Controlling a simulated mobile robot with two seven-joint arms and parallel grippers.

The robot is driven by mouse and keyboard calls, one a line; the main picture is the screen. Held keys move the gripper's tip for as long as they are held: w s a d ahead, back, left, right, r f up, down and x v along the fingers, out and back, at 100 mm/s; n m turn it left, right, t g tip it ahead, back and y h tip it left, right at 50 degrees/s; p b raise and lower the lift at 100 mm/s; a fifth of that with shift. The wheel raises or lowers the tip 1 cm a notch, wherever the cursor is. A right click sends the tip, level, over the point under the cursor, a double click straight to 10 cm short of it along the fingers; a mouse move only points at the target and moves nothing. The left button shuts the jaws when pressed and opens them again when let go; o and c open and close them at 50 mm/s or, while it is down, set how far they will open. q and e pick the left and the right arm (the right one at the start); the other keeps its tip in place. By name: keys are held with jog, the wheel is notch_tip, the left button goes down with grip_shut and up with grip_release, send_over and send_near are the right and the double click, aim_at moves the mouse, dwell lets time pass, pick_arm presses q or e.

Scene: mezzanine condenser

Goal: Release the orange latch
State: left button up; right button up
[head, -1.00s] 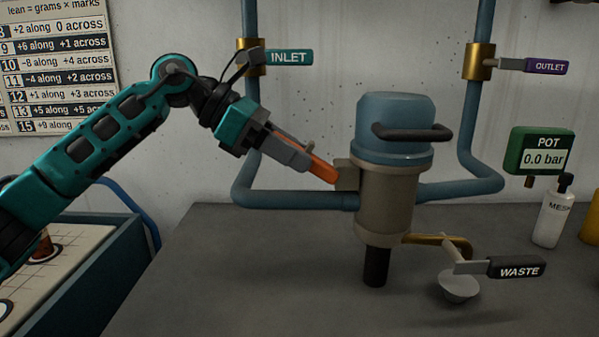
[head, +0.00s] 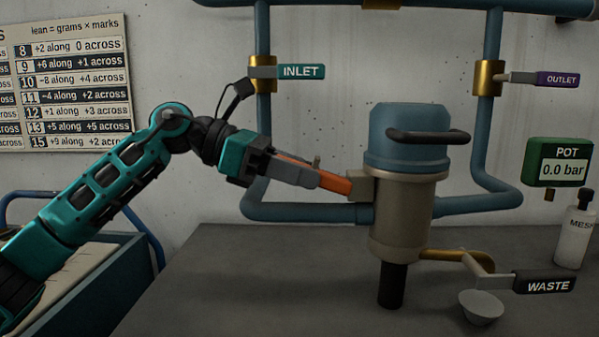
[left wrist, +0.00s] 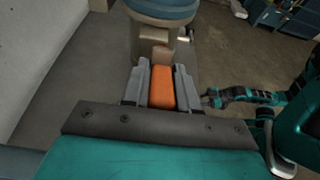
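The orange latch (head: 334,185) sticks out to the left from a small block on the side of the blue-capped pot (head: 403,205). It slopes slightly down toward the pot. My left gripper (head: 310,177) is around the latch, with a finger on each side. In the left wrist view the latch (left wrist: 162,88) fills the gap between the two grey fingers, which look closed against it. My right arm shows at the right of the left wrist view, its gripper (left wrist: 208,98) small and dark; its opening cannot be made out.
The inlet valve handle (head: 301,71) is on the pipe above my left gripper. The outlet handle (head: 558,79), pressure gauge (head: 557,163) and waste handle (head: 545,283) are to the right. The grey bench (head: 240,290) is clear in front.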

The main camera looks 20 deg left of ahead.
pick_arm(q)
jog(key=o, duration=0.4)
pick_arm(e)
jog(key=shift+d, duration=0.1)
pick_arm(q)
jog(key=shift+a, duration=0.1)
jog(key=shift+p+v, duration=0.95)
jog(key=shift+v, duration=5.4)
pick_arm(e)
jog(key=shift+s+d+r, duration=0.15)
jog(key=shift+d+r, duration=0.15)
jog(key=shift+r, duration=0.05)
